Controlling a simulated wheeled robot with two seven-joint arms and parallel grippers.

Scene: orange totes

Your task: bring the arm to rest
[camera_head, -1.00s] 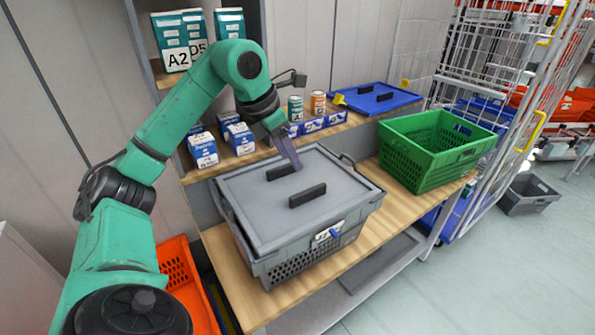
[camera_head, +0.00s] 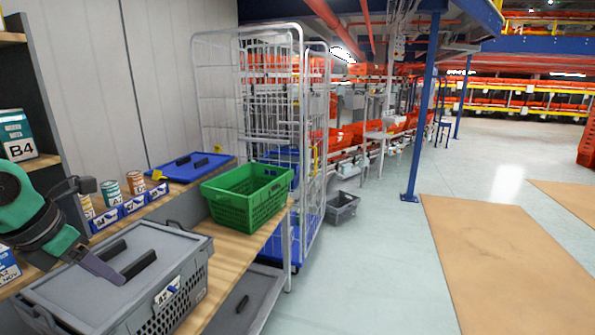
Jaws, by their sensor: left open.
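My left arm comes in from the left edge, in green and black. Most of my left arm is cut off by the frame edge. My right gripper is not in view.
A green crate (camera_head: 247,196) and a blue lid (camera_head: 190,167) are on the bench. Several cans and cartons stand on the shelf at left. A wire roll cage (camera_head: 316,130) stands behind the bench. A small grey bin (camera_head: 341,207) is on the floor. The floor at right is open.

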